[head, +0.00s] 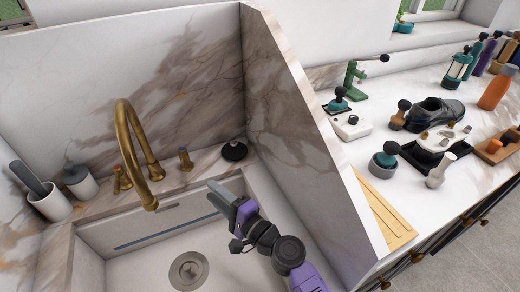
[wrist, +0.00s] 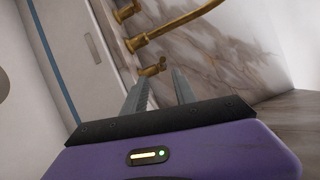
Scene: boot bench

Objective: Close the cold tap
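The brass tap (head: 128,140) has a tall curved spout over the sink and a handle on each side. The left handle (head: 121,181) stands by the spout's base. The right handle (head: 185,159) stands apart on the ledge. No water shows at the spout. My gripper (head: 213,192) is over the sink, in front and to the right of the right handle. In the wrist view its two fingers (wrist: 159,78) are apart with nothing between them, and the nearest brass handle (wrist: 152,69) shows just beyond the tips, not visibly touched.
The sink (head: 150,265) lies below my arm, with a drain (head: 188,270). A black round stopper (head: 234,151) sits on the ledge near the marble side panel (head: 290,110). A cup (head: 48,203) and a lidded jar (head: 80,183) stand at left. The right counter is cluttered.

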